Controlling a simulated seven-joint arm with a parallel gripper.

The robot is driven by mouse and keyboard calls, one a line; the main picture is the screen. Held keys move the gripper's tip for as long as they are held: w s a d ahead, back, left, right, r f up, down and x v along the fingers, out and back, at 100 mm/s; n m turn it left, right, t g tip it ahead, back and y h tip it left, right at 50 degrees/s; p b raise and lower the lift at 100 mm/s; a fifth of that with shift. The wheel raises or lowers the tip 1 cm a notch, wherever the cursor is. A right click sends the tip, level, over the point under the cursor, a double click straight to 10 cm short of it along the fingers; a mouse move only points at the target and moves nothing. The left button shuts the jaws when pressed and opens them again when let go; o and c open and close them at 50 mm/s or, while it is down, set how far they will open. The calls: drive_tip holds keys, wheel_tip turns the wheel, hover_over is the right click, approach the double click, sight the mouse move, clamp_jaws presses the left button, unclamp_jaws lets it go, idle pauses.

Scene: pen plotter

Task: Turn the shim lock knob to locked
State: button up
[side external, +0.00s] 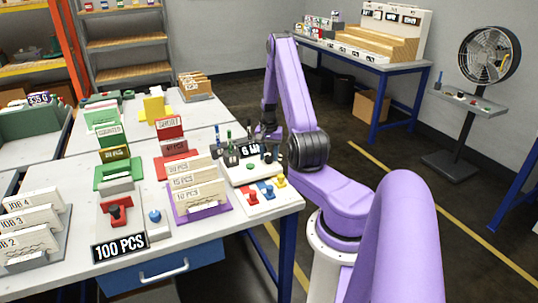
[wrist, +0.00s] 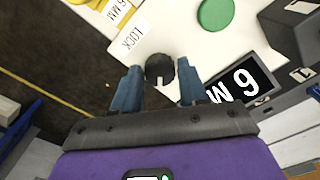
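In the wrist view, the black knob (wrist: 160,70) with a short white mark on its near side sits at the edge of a white panel. A white tag reading LOCK (wrist: 132,37) lies at its upper left. My gripper (wrist: 158,72) is open, with one blue finger on each side of the knob and a visible gap to each. I cannot tell whether the fingers reach down to the knob's height. In the side external view, my gripper is low behind the black sign on the white machine (side external: 250,175), and the knob cannot be made out.
A black sign (wrist: 240,85) with white characters stands right of my fingers. A green round button (wrist: 214,14) is beyond the knob. Card holders (side external: 195,190) and a 100 PCS sign (side external: 120,247) stand on the table to the left.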

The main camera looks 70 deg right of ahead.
sight(269, 156)
drive_tip(key=shift+o, duration=0.8)
wheel_tip(269, 156, up, 17)
drive_tip(key=shift+r, duration=0.2)
